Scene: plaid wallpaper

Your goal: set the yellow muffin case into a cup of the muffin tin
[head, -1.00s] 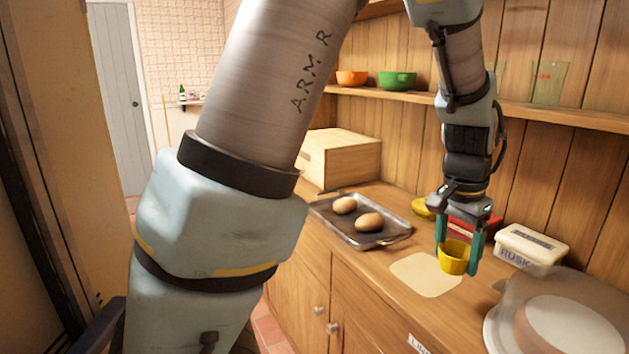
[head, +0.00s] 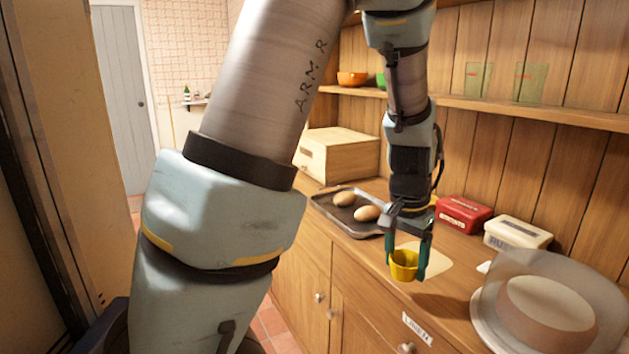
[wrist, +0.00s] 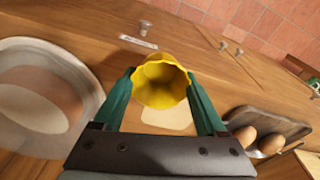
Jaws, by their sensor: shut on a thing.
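The yellow muffin case (head: 403,268) is a small, deep cup with its opening up, held between the green fingers of my gripper (head: 407,262) above the wooden counter. In the wrist view the case (wrist: 160,72) sits between both fingertips of my gripper (wrist: 161,84), and I see into its empty inside. A pale cream mat (head: 437,258) lies on the counter just behind the case; part of it also shows below the case in the wrist view (wrist: 168,119). I cannot make out a muffin tin with cups in either view.
A dark flat tray (head: 352,226) with two brown buns (head: 367,214) lies to the left. A clear dome on a plate (head: 480,318) stands at the right. A red tin (head: 463,214) and a cream rusk box (head: 517,234) stand along the back. A wooden box (head: 345,155) is farther left.

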